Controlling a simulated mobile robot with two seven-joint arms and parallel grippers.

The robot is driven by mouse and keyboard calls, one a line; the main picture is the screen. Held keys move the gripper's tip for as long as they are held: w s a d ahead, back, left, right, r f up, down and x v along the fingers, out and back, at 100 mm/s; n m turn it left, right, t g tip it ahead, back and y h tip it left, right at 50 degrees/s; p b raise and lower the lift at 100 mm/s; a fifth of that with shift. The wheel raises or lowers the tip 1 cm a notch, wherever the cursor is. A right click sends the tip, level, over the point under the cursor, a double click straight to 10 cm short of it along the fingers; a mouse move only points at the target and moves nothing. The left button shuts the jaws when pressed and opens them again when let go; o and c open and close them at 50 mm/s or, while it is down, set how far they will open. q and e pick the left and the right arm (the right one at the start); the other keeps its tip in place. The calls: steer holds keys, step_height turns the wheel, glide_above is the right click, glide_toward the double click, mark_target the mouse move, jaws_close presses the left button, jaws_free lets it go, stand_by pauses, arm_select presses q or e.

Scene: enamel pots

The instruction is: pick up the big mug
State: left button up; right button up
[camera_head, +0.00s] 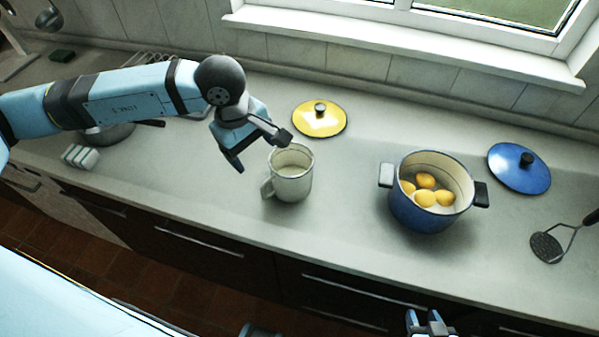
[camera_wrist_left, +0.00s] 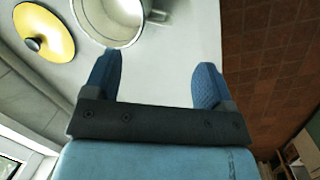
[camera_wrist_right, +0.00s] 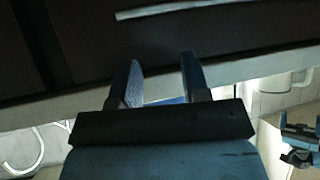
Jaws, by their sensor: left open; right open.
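The big mug (camera_head: 291,174) is a white-grey enamel mug standing upright on the counter near its front edge. Its handle is on its left side in the head view. My left gripper (camera_head: 262,150) is open and empty, just left of and above the mug, one finger close to the rim. In the left wrist view the mug (camera_wrist_left: 108,20) is at the top, beyond the left fingertip, not between the fingers (camera_wrist_left: 158,85). My right gripper (camera_head: 428,322) is open and empty, low in front of the counter. In the right wrist view its fingers (camera_wrist_right: 160,85) face the dark cabinet fronts.
A yellow lid (camera_head: 319,121) lies behind the mug. A blue pot (camera_head: 424,214) holding several yellow fruits stands to its right. A blue lid (camera_head: 518,172) and a masher (camera_head: 547,246) lie farther right. The counter (camera_head: 345,225) between mug and pot is clear.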

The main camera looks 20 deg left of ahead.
mark_target(267, 181)
arm_select(q)
steer(key=f+b, duration=0.1)
steer(key=f, duration=0.1)
steer(key=f+b, duration=0.1)
steer(key=f, duration=0.2)
steer(key=d+f+b, duration=0.1)
steer(key=f, duration=0.1)
steer(key=shift+w+f, duration=0.3)
steer(key=shift+f, duration=0.35)
steer(key=shift+w+d+f, duration=0.1)
steer(key=shift+f, duration=0.35)
steer(key=f, duration=0.1)
steer(key=f+b, duration=0.1)
steer(key=f, duration=0.2)
steer(key=shift+w+d+f+b, duration=0.15)
steer(key=shift+w+d+b, duration=0.05)
steer(key=shift+w+b, duration=0.1)
steer(key=shift+s, duration=0.1)
steer(key=shift+c, duration=1.1)
steer(key=c, duration=1.1)
